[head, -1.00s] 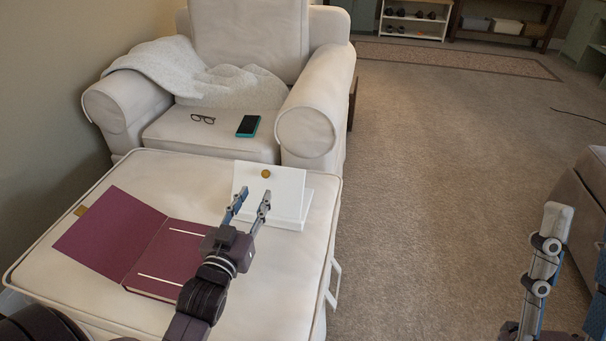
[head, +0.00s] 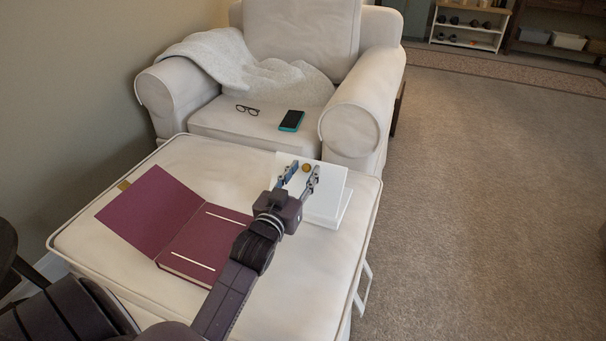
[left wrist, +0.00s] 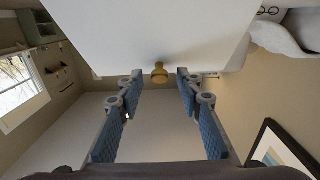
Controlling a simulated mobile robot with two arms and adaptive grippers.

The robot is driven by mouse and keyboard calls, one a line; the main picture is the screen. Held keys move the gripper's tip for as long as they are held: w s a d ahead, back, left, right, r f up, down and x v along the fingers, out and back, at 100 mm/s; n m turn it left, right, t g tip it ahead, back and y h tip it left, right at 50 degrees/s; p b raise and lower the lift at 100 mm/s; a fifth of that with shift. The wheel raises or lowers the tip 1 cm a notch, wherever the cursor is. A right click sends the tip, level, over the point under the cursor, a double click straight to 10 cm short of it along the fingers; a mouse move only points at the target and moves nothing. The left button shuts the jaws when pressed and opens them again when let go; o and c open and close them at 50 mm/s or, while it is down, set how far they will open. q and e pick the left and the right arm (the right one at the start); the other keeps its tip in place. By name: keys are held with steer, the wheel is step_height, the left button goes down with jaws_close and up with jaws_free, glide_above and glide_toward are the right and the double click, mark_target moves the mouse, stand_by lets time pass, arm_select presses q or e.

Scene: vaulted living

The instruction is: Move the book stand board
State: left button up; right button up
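The book stand board (head: 334,180) is a white tilted panel with a round brass knob (head: 306,168) on its face. It stands on a white base (head: 342,213) near the right edge of the cream ottoman (head: 275,268). My left gripper (head: 301,172) is open in front of the board, its fingertips near the knob. In the left wrist view the board (left wrist: 150,35) fills the top, and the knob (left wrist: 160,74) lies between the parted fingertips, with a visible gap on each side. My right gripper is out of view.
An open purple book (head: 212,243) lies on the ottoman left of my left arm. Behind stands a cream armchair (head: 290,35) with a blanket (head: 255,75), glasses (head: 247,110) and a phone (head: 291,121). Carpeted floor (head: 480,200) is clear on the right.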

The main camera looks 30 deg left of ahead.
arm_select(q)
jaws_close()
stand_by(0.6)
